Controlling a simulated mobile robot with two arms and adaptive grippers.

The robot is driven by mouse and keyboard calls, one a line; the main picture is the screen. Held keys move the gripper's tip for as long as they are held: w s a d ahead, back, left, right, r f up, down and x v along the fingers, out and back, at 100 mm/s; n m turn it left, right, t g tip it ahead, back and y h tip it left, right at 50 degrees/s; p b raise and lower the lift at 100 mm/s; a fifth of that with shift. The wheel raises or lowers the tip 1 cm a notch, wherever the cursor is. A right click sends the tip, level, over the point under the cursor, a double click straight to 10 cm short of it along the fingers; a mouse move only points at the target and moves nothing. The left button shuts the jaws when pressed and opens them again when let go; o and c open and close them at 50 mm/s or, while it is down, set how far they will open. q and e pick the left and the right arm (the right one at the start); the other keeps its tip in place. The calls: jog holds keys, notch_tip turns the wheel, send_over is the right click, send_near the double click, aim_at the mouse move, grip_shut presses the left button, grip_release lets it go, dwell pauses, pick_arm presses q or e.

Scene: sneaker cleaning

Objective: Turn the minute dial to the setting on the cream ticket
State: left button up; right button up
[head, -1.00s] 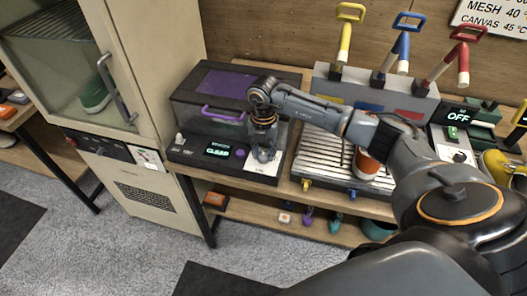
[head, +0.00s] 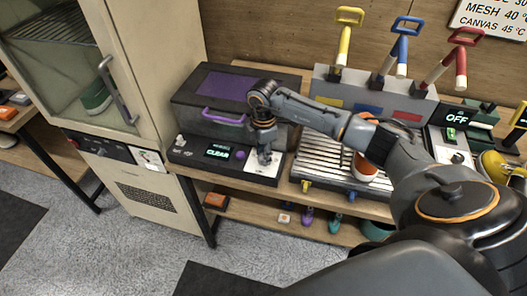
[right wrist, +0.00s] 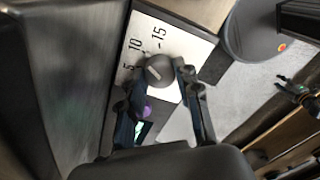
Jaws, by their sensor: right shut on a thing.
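The minute dial (right wrist: 159,70) is a dark grey round knob on a white plate marked 5, 10 and 15 in the right wrist view. A pale mark on its face tilts toward the 15 side; the exact setting is hard to read. My right gripper (right wrist: 162,88) has a finger on each side of the knob and is shut on it. In the head view my right gripper (head: 264,156) is over the white plate (head: 249,168) of the purple-lidded box, hiding the dial. I cannot pick out the cream ticket with certainty. My left gripper is out of view.
A cream cabinet (head: 165,70) stands left.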

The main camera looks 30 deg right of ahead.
jog(key=m+p, duration=0.1)
jog(key=m, duration=0.3)
jog(key=shift+r, duration=0.1)
jog(key=shift+m+p, duration=0.65)
jog(key=shift+m, duration=1.15)
jog(key=o, duration=1.2)
jog(key=shift+c, duration=0.2)
notch_tip(320, 180, up, 12)
